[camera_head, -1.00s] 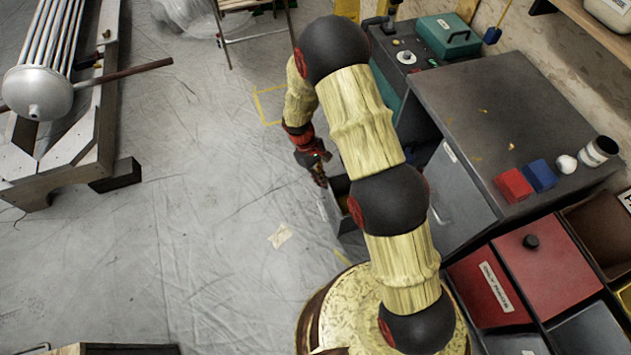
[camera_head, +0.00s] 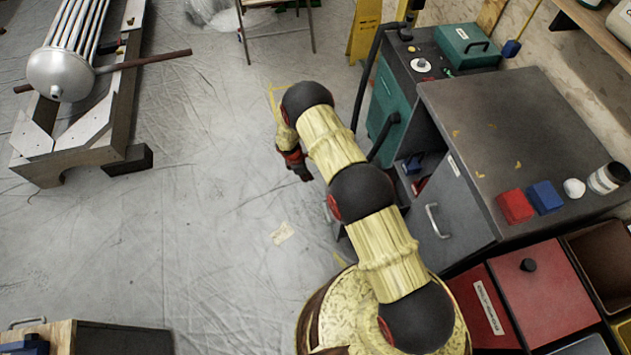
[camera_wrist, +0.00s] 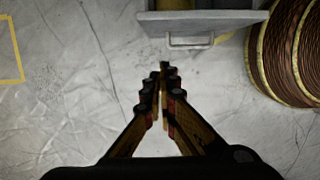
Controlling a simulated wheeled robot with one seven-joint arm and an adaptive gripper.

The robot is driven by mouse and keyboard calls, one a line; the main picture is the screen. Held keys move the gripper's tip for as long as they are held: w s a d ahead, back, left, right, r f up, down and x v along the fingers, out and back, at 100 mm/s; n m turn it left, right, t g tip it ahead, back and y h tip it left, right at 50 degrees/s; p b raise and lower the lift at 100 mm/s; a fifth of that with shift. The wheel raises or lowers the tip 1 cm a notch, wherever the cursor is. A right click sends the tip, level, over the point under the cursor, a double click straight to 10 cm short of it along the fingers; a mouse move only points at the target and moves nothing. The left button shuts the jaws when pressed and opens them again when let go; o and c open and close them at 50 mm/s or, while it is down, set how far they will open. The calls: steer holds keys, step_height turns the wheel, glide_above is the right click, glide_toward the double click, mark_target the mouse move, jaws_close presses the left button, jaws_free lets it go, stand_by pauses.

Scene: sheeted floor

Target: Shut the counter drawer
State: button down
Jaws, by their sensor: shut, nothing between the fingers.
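The counter drawer (camera_wrist: 225,26) is a grey box with a bar handle (camera_wrist: 190,43), at the top of the wrist view. It stands open, and a little of its inside shows at the picture's edge. In the head view my arm hides most of it. The grey counter (camera_head: 500,115) stands right of my arm. My gripper (camera_wrist: 163,68) is shut and empty, its fingertips just below and left of the handle in the wrist view, with a small gap in the picture. In the head view my gripper (camera_head: 303,173) is partly hidden, over the floor left of the counter.
A cabinet door with a handle (camera_head: 434,221) is on the counter's front. Red bins (camera_head: 545,280) stand at lower right. A teal machine (camera_head: 390,100) stands behind the counter. A wooden bench (camera_head: 65,155) is at far left.

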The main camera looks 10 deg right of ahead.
steer(key=d+f+b, duration=0.4)
steer(key=d+f, duration=0.2)
steer(key=f, duration=0.3)
steer(key=shift+d, duration=0.15)
steer(key=shift+s+d+f, duration=0.1)
